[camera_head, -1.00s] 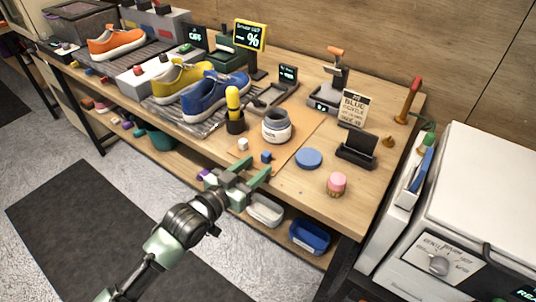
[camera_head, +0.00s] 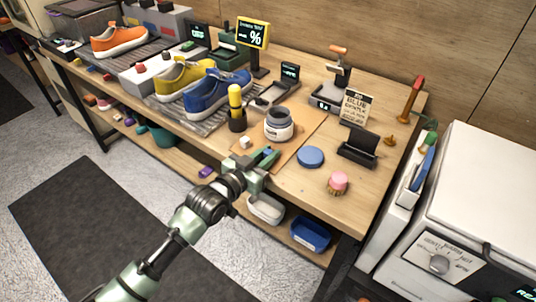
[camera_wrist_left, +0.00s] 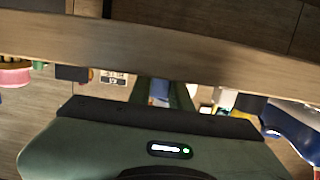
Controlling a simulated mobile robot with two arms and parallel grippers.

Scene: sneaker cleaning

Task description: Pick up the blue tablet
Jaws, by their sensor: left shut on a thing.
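The blue tablet (camera_head: 267,151) is a small blue cube at the front of the tan mat on the workbench. My left gripper (camera_head: 265,157) reaches over the bench's front edge and is shut on it. The fingers hide most of the tablet in the head view. In the left wrist view a bit of the blue tablet (camera_wrist_left: 159,92) shows between the green fingers. I cannot tell whether it still touches the mat. My right gripper is not in view.
A blue disc (camera_head: 311,156) and a pink-topped brush (camera_head: 338,182) are to the right. A yellow-handled tool (camera_head: 236,105) stands upright at the left.

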